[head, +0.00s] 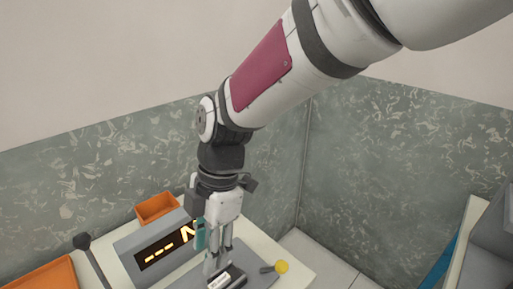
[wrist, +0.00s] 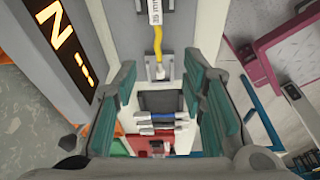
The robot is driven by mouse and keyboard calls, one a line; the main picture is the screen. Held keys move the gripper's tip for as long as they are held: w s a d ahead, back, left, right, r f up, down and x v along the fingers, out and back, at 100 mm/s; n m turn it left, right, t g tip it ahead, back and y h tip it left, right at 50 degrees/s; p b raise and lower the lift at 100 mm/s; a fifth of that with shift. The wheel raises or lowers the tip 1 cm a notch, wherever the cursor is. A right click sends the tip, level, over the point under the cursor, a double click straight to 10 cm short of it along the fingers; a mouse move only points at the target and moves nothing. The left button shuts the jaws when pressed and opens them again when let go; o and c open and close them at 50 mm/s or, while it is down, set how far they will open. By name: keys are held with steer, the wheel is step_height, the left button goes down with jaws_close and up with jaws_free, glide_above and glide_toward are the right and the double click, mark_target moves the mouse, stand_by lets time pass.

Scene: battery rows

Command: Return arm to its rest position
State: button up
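My arm reaches down from the upper right in the head view, and my gripper (head: 218,262) points down over the table (head: 296,262). In the wrist view my gripper (wrist: 159,82) has its two teal-padded fingers well apart, with nothing seen held between them. A dark block with a pale label (head: 226,278) lies right by the fingertips in the head view. Whether the fingers touch it cannot be told. The wrist view shows a dark grey block (wrist: 160,103) and several small silver-and-blue pieces (wrist: 168,122) beyond the gap.
A grey display box with lit orange characters (head: 158,250) stands close left of my gripper. Orange bins (head: 156,207) stand behind and at the left (head: 46,276). A dark-topped lever (head: 82,242) rises at the left. Walls close off the back.

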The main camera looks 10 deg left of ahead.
steer(key=d+r+m+t+p, duration=0.1)
steer(key=d+r+m+t, duration=0.1)
steer(key=d+r+m, duration=0.5)
steer(key=d+r+m+t+p, duration=0.15)
steer(key=d+r+m, duration=0.3)
steer(key=d, duration=0.45)
steer(key=s+d+r+m+t+h+p, duration=0.1)
steer(key=s+d+r+m, duration=0.1)
steer(key=s+d+m, duration=0.3)
steer(key=s+d+r+m+t+h+p, duration=0.1)
steer(key=s+d+r+m+t+p, duration=0.1)
steer(key=s+d+m, duration=0.4)
steer(key=d+m, duration=0.4)
steer(key=shift+s+d+r+m, duration=0.2)
steer(key=shift+d+r+m, duration=0.05)
steer(key=shift+r+m, duration=0.15)
steer(key=shift+c, duration=0.6)
